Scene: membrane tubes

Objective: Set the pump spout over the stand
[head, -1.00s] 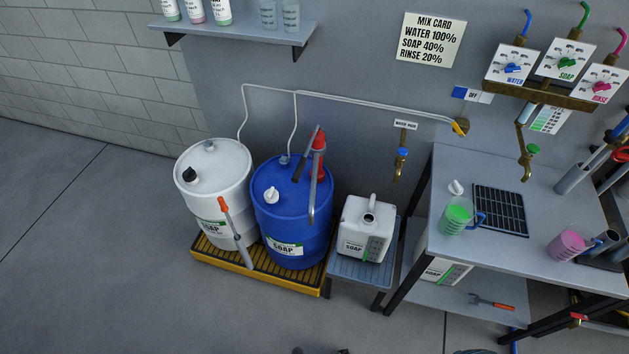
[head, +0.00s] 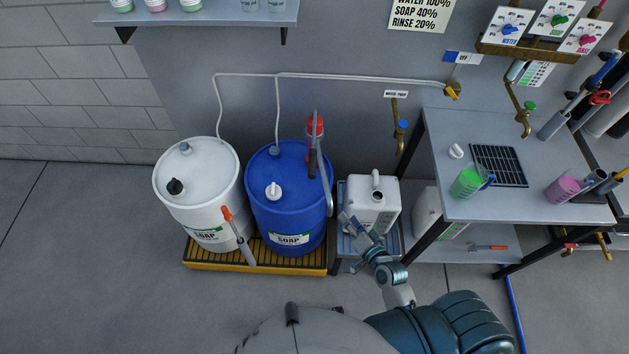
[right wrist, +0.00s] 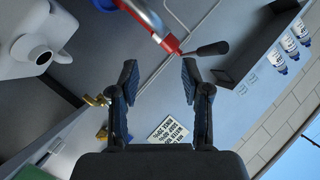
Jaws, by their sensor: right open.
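The red pump (head: 315,127) stands on the blue drum (head: 275,215). Its grey spout (head: 328,195) hangs down at the drum's right side, with its end close to the stand's left edge. A black handle (head: 312,162) hangs from the pump. The blue-grey stand (head: 392,248) bears a white can (head: 384,190) with an open neck. My right gripper (head: 353,226) is open in front of the can, right of the spout's end. In the right wrist view, nothing is between its fingers (right wrist: 158,82); the pump's grey and red parts (right wrist: 150,20) show beyond them. My left gripper is not in view.
A white drum (head: 203,200) shares the yellow pallet (head: 255,268) with the blue one. A hand pump with an orange grip (head: 228,215) leans in front. The workbench (head: 460,205) stands to the right. The floor at front left is clear.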

